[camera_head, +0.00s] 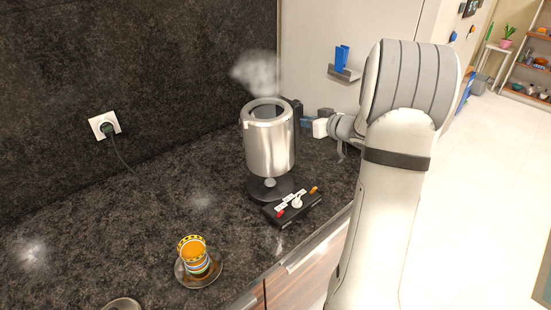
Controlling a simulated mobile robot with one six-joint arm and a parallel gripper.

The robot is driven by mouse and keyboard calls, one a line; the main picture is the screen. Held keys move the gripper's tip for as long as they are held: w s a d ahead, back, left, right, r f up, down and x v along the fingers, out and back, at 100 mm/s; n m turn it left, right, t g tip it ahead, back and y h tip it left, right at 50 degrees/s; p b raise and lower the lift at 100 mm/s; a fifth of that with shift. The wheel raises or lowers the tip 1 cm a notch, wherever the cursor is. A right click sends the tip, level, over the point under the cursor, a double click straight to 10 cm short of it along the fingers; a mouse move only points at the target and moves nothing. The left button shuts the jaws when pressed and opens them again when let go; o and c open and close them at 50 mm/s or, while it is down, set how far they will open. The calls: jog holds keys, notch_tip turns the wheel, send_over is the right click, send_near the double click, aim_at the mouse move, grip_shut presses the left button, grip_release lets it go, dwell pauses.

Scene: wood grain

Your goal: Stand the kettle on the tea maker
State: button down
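The kettle (269,145) is a shiny steel cylinder, upright and open at the top, with steam above it and a black handle at its right. The tea maker (256,189) has a round black base and a black panel (291,208) with white, red and orange controls. The kettle is over the round base. A small silver knob shows between them, and I cannot tell whether the kettle touches the base. My gripper (313,123) is at the kettle's right, beside the handle. Its fingers are small and partly hidden, so its grip is unclear.
A striped cup (194,253) with orange contents stands on a saucer (206,278) at the front. A round metal item (123,304) is cut off at the bottom edge. A plug and cable (119,147) hang at the wall. The dark counter's left side (70,235) is clear.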

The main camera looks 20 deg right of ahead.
notch_tip(320, 180, down, 9)
jog(key=shift+p, duration=0.3)
jog(key=c, duration=1.7)
grip_release()
jog(key=shift+s+a+f, duration=0.15)
jog(key=shift+a+f, duration=0.05)
jog(key=shift+f, duration=0.05)
jog(key=shift+c, duration=0.2)
jog(key=o, duration=0.5)
jog(key=shift+r, duration=0.1)
jog(key=shift+c, duration=0.2)
